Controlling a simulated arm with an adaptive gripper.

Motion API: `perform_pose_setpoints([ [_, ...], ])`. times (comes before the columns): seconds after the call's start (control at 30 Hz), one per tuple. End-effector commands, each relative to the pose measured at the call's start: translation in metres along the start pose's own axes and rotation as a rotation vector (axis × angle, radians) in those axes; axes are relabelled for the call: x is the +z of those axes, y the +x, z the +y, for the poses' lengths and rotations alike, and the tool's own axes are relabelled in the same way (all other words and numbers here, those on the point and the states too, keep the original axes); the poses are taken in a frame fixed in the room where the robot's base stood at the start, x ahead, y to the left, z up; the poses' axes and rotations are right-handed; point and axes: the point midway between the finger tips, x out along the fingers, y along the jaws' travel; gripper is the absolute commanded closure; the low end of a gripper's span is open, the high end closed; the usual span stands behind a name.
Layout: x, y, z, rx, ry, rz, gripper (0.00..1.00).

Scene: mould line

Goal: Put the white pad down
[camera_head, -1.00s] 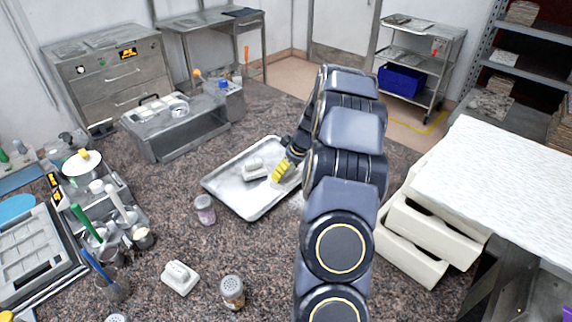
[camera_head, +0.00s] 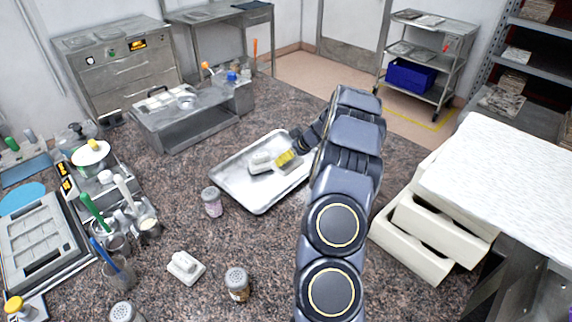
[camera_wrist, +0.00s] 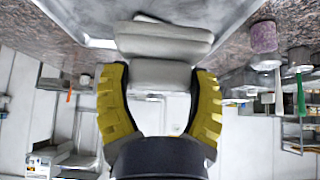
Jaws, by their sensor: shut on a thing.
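The white pad (camera_head: 261,163) is over the shallow metal tray (camera_head: 252,203) on the speckled counter. My gripper (camera_head: 281,160) is at the pad's right side in the head view. In the wrist view, the yellow fingers of my gripper (camera_wrist: 160,82) are on both sides of a pale block of the white pad (camera_wrist: 160,73), shut on it. The pad's wider part lies beyond the fingertips, close to the tray (camera_wrist: 90,15). I cannot tell whether the pad touches the tray. My arm hides the tray's right part.
A second white pad (camera_head: 186,267) lies on the counter in front. Shaker jars (camera_head: 237,283) and a pink-labelled jar (camera_head: 212,201) stand near the tray. A metal stand (camera_head: 190,115) is behind it, cream boxes (camera_head: 420,235) to the right. Counter between tray and front jars is clear.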

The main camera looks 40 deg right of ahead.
Motion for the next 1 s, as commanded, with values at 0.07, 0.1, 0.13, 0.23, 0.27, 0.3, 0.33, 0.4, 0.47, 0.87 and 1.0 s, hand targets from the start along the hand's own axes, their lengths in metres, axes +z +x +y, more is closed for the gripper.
perform_pose_setpoints([
  [0.07, -0.002, 0.011, 0.01, 0.002, 0.0, -0.004, 0.7],
  [0.1, -0.004, 0.015, 0.014, 0.003, 0.0, -0.002, 0.7],
  [0.13, -0.006, 0.019, 0.016, 0.0, -0.002, -0.002, 0.7],
  [0.23, -0.005, 0.036, 0.025, 0.001, 0.0, -0.003, 0.7],
  [0.27, -0.005, 0.041, 0.026, 0.0, 0.0, -0.002, 0.7],
  [0.3, -0.003, 0.049, 0.029, -0.002, 0.0, -0.003, 0.7],
  [0.33, -0.003, 0.053, 0.032, 0.001, 0.0, -0.003, 0.7],
  [0.4, -0.002, 0.063, 0.037, -0.001, 0.001, -0.003, 0.7],
  [0.47, -0.002, 0.071, 0.039, -0.003, 0.0, -0.002, 0.7],
  [0.87, -0.001, 0.089, 0.049, -0.001, 0.0, -0.001, 0.7],
  [1.0, 0.012, 0.106, 0.05, -0.003, 0.004, -0.003, 0.7],
])
